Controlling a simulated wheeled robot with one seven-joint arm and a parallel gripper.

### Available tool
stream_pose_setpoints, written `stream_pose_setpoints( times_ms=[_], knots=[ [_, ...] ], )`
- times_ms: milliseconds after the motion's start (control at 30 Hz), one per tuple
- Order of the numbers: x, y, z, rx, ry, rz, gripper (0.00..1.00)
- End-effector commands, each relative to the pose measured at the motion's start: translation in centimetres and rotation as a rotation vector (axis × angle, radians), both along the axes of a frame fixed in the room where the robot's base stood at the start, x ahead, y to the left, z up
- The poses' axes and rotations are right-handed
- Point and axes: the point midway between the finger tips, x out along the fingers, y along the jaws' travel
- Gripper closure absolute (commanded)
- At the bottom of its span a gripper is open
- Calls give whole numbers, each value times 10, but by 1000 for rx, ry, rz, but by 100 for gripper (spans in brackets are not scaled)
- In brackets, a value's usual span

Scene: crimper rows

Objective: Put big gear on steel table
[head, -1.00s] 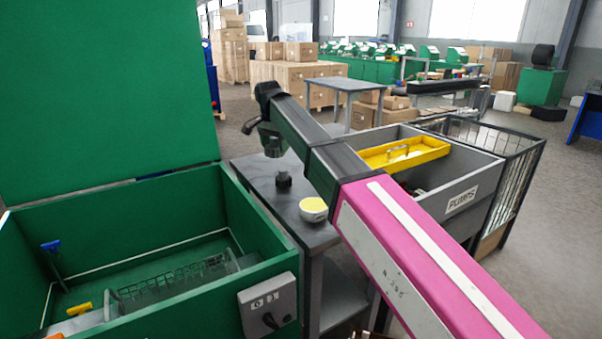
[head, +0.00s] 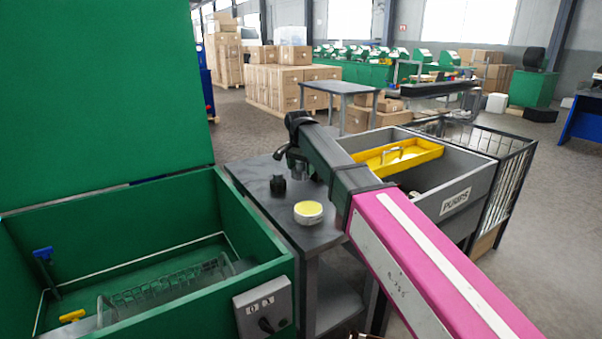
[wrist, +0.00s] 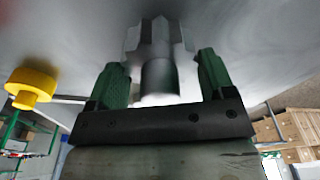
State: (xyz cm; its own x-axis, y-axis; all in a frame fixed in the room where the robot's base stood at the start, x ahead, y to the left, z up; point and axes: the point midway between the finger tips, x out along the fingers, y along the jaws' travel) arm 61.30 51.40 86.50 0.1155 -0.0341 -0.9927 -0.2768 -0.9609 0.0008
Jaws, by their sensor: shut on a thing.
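My gripper (wrist: 157,72) has its two green fingers on either side of a grey toothed part with a shaft, which looks like the big gear (wrist: 158,42), and is shut on it. In the head view my gripper (head: 297,163) is over the right side of the grey steel table (head: 252,180), partly hidden by my arm. The gear is hard to make out there. In the wrist view a broad grey surface lies beyond the gear; whether they touch, I cannot tell.
A black knobbed part (head: 278,185) and a round white tin with a yellow top (head: 308,212) stand on the table. A green open-lidded machine (head: 225,235) is at left. A grey bin (head: 475,190) with a yellow tray (head: 400,157) is at right.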

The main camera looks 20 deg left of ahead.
Motion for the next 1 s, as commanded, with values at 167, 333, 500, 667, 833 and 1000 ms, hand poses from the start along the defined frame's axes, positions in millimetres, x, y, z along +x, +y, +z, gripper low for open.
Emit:
stream_pose_setpoints(
  times_ms=[167,333,500,667,833,1000],
  knots=[
    [0,0,-21,0,0,0,71],
    [0,0,-21,1,-1,-1,71],
    [0,0,-23,1,-1,-1,71],
    [0,0,-23,1,0,-1,0],
    [0,0,-23,1,0,-1,0],
    [-1,1,-11,2,-3,0,0]
  ],
)
